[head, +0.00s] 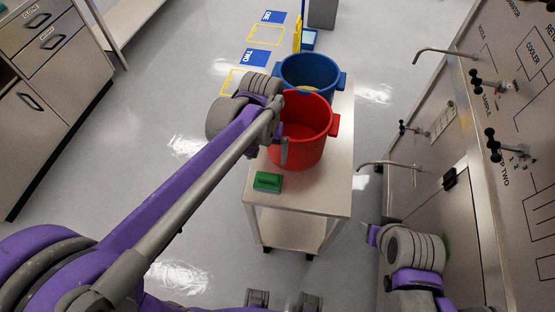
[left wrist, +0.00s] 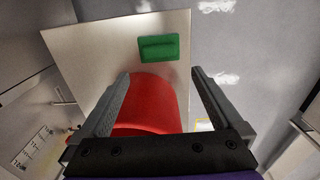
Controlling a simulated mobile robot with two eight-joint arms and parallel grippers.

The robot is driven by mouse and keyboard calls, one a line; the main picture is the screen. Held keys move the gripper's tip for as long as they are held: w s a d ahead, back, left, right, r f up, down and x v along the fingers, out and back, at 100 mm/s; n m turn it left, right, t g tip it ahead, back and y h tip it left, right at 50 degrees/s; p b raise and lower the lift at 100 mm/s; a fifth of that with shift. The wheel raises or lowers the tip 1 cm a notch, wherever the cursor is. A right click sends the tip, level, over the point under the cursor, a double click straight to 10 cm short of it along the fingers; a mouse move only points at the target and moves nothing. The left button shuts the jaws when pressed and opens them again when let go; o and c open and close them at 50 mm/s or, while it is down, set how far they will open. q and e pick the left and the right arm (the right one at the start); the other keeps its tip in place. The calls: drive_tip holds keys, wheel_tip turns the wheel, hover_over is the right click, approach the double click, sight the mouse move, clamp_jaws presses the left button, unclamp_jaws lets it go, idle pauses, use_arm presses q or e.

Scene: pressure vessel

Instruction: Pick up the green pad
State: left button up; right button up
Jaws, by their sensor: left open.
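The green pad (head: 267,182) lies flat near the left front corner of the cart top, in front of the red bucket (head: 312,148). In the left wrist view the pad (left wrist: 158,47) lies just beyond my fingertips, with the red bucket (left wrist: 152,105) between and below the fingers. My left gripper (head: 284,150) is over the near left side of the red bucket, apart from the pad. Its two fingers stand wide apart with nothing between them in the left wrist view (left wrist: 160,73).
The cart (head: 325,197) has bare top in front of the red bucket. A blue bucket (head: 310,75) stands behind it. A steel panel (head: 440,170) with taps and valves is on the right. Steel drawers (head: 50,75) stand at the left. Open floor (head: 165,110) lies between.

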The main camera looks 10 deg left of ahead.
sight(268, 176)
use_arm(q)
drive_tip(key=f, duration=0.4)
drive_tip(key=shift+s+f, duration=0.15)
drive_tip(key=shift+s, duration=0.2)
drive_tip(key=shift+w+d+f+b, duration=0.1)
drive_tip(key=shift+w+f+b, duration=0.05)
drive_tip(key=shift+f, duration=1.45)
drive_tip(key=shift+w+f+b, duration=0.15)
drive_tip(key=shift+f, duration=1.4)
drive_tip(key=shift+c, duration=0.3)
drive_tip(key=c, duration=1.1)
drive_tip(key=shift+o, duration=0.2)
wheel_tip(268, 176, up, 10)
drive_tip(key=shift+p, duration=0.4)
